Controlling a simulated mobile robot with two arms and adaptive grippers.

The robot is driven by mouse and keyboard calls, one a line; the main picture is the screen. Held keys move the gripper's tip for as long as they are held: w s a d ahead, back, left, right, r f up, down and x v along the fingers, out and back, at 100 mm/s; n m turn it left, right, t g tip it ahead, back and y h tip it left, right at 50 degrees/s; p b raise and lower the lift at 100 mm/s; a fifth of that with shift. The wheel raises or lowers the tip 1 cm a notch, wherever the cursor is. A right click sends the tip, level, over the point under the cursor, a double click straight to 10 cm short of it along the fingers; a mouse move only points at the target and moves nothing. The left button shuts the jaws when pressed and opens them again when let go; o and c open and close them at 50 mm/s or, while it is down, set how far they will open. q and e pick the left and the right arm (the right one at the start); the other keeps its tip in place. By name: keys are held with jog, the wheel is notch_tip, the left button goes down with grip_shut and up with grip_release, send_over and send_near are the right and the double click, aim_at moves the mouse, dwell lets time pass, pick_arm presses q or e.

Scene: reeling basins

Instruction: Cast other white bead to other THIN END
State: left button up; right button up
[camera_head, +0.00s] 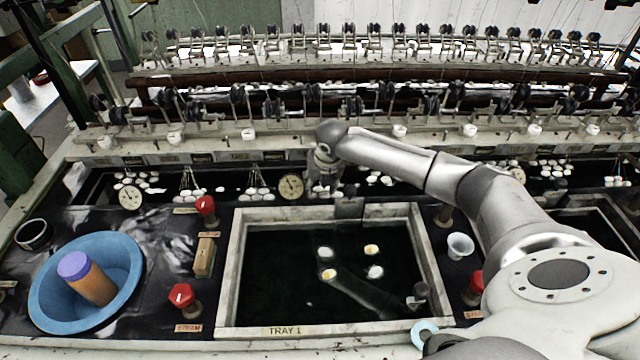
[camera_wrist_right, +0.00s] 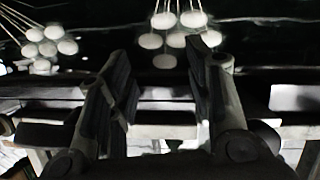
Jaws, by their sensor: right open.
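Small white oval beads hang on threads in clusters in the dark back trough, one cluster (camera_head: 258,194) left of my right gripper and another (camera_head: 376,178) just right of it. My right gripper (camera_head: 325,183) is over the trough's front edge behind the middle tray, pointing down. In the right wrist view its two fingers (camera_wrist_right: 160,80) are apart with nothing between them. A bead cluster (camera_wrist_right: 172,40) hangs beyond the fingertips, and another (camera_wrist_right: 48,46) is at the left. I cannot tell which bead or thin end the task means. My left gripper is not in view.
TRAY 1 (camera_head: 235,275) holds dark water with white and yellowish pieces (camera_head: 326,253). A blue basin (camera_head: 45,300) with an orange, purple-topped cylinder (camera_head: 90,280) is left. Red valve knobs (camera_head: 181,296), a white cup (camera_head: 460,246) and dial gauges (camera_head: 291,187) stand around. Reeling machinery lines the back.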

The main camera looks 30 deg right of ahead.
jog(key=v, duration=1.1)
jog(key=shift+s+r, duration=0.15)
jog(key=shift+r, duration=0.15)
